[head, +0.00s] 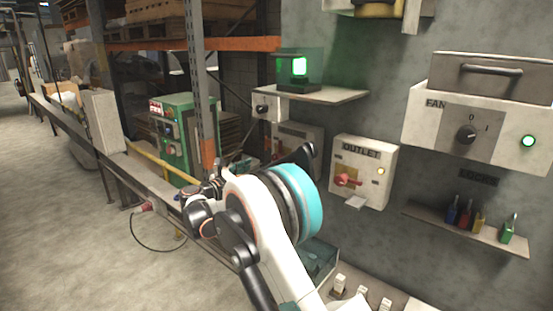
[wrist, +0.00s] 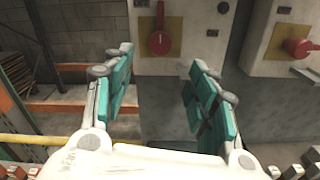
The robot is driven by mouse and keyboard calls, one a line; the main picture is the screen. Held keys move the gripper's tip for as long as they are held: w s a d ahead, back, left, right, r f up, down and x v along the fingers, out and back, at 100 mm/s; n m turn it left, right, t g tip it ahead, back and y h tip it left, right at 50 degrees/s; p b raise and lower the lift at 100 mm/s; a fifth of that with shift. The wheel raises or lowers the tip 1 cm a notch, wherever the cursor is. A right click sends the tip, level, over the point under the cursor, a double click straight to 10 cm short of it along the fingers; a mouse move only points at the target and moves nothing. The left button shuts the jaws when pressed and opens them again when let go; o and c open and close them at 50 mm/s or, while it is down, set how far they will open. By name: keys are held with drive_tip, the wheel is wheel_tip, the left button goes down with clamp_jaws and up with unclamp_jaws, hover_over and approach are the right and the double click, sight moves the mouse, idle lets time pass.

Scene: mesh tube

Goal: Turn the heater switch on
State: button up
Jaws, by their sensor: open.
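A pale wall box with a red rotary switch (wrist: 160,42) on a yellow plate stands ahead in the wrist view. Its label is out of view, so I cannot confirm it is the heater.
The OUTLET box (head: 350,155) with a red switch and lit yellow lamp is close on the right. Further right are the FAN panel (head: 480,112) and a shelf of padlocks (head: 470,228). A shelf with a green-lit device (head: 325,95) is above. A yellow rail (wrist: 30,140) is lower left.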

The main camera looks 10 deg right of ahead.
sight(274, 160)
drive_tip(key=b+x, duration=0.1)
drive_tip(key=x, duration=1.2)
drive_tip(key=shift+w+d, duration=0.2)
drive_tip(key=shift+d, duration=0.1)
drive_tip(key=c, duration=1)
